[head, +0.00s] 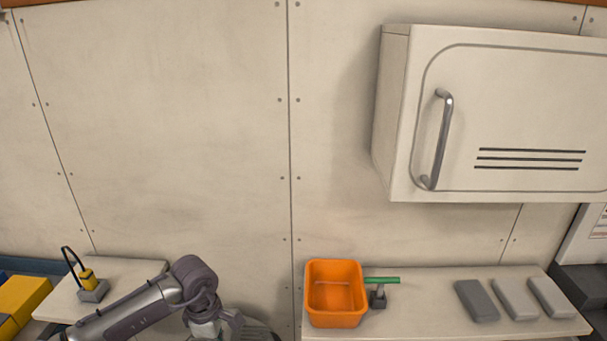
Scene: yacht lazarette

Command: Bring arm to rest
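My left arm (130,309) comes in from the lower left. It rises to a dark rounded joint (194,275), then bends down to the lower edge of the head view. Its last visible links lie in front of the wall, between the left shelf and the right shelf. The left gripper's fingers are cut off below the frame, so its opening does not show. My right arm and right gripper are not in view.
The left shelf (137,268) holds a yellow-and-grey device (89,284) with a black cable. The right shelf (430,318) holds an orange bin (336,318), a green-topped tool (382,281) and grey blocks (477,300). A closed white cabinet (520,105) hangs above. Yellow boxes (22,298) sit far left.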

